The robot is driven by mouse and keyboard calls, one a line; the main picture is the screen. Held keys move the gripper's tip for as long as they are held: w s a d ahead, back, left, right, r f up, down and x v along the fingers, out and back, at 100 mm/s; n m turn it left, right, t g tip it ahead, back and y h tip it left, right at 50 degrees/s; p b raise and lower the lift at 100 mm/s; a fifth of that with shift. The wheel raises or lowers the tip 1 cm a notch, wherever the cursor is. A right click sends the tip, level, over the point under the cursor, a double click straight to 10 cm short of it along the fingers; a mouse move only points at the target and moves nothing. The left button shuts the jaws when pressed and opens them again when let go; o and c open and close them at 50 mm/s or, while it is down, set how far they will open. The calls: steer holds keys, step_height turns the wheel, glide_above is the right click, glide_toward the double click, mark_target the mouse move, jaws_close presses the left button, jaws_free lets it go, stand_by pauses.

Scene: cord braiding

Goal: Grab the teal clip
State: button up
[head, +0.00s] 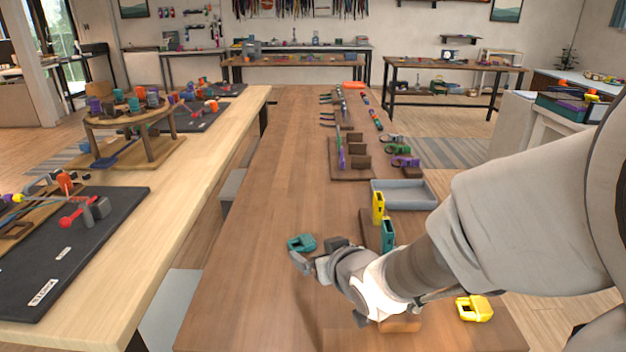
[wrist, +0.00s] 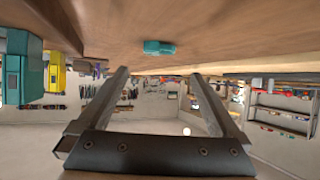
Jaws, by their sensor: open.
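A teal clip (head: 302,243) lies flat on the brown table in the head view. In the wrist view the teal clip (wrist: 159,48) lies ahead of my fingers, close to the middle of the gap between them. My gripper (head: 317,254) is low over the table, just on the near right side of the clip. Its two fingers (wrist: 163,75) are spread apart with nothing between them. I cannot tell whether a fingertip touches the clip. A second teal piece (head: 388,235) stands upright to the right, beside an upright yellow piece (head: 378,207).
A grey tray (head: 404,205) sits behind the upright pieces. A yellow clip (head: 474,308) lies at the front right. Wooden holders (head: 342,174) stand further back. The table left of the teal clip is clear. A pale bench (head: 190,190) runs along the left.

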mark_target(302, 242)
steer(key=shift+w+a+p, duration=0.3)
steer(key=shift+w+p, duration=0.35)
steer(key=shift+p, duration=1.05)
steer(key=f+p, duration=0.1)
steer(key=p, duration=0.2)
steer(key=shift+w+a, duration=0.1)
steer(key=shift+w, duration=0.25)
steer(key=shift+b+x, duration=0.5)
steer(key=shift+x, duration=0.3)
steer(key=shift+b+x, duration=0.6)
steer(key=shift+x, duration=2.45)
steer(key=c, duration=1.4)
